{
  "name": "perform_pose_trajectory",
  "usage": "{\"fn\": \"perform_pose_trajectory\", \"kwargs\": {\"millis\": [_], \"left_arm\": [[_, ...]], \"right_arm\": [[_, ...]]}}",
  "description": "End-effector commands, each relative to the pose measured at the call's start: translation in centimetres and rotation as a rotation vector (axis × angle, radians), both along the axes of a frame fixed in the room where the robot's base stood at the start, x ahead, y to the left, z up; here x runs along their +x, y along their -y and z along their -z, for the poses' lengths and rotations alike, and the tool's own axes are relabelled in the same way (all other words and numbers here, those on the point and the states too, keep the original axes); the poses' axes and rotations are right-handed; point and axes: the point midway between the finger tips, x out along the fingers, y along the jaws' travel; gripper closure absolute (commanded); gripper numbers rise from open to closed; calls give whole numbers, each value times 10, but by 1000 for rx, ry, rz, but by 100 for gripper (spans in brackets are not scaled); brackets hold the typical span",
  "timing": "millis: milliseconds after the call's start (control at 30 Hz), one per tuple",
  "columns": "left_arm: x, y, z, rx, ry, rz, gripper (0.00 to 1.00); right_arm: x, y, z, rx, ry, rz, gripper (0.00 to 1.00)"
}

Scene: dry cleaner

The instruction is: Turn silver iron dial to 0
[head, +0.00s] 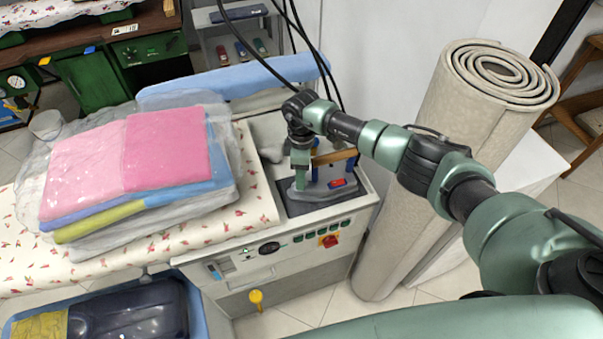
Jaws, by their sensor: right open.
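The silver iron (318,193) sits on a dark rest (294,208) at the right end of the ironing station. It has a wooden handle (336,156), blue supports and a small red part on top. My right gripper (302,180) points down at the left end of the iron, beside the handle. It is open, with nothing seen between its fingers. Whether it touches the iron I cannot tell. The iron's dial cannot be made out; the gripper may cover it. My left gripper is not in view.
Folded pink, blue and yellow cloth in clear plastic (130,155) lies on the floral ironing board (262,205) at left. A rolled carpet (430,150) stands close to my right arm. Black cables hang behind the iron. The station's front panel (290,255) has green buttons and a red switch.

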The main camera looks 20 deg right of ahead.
Motion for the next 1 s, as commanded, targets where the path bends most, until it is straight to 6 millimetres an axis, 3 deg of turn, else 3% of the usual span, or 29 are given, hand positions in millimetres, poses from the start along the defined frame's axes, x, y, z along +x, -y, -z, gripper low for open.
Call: {"fn": "perform_pose_trajectory", "kwargs": {"millis": [133, 400, 600, 1000], "left_arm": [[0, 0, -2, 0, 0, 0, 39], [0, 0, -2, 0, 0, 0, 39], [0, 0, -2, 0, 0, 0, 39], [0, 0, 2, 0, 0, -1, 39]], "right_arm": [[-1, -1, 11, 0, -1, -2, 51], [-1, 0, 13, 0, 0, -2, 51], [-1, 0, 13, 0, 0, -2, 100], [-1, -1, 13, 0, 1, -64, 100]]}}
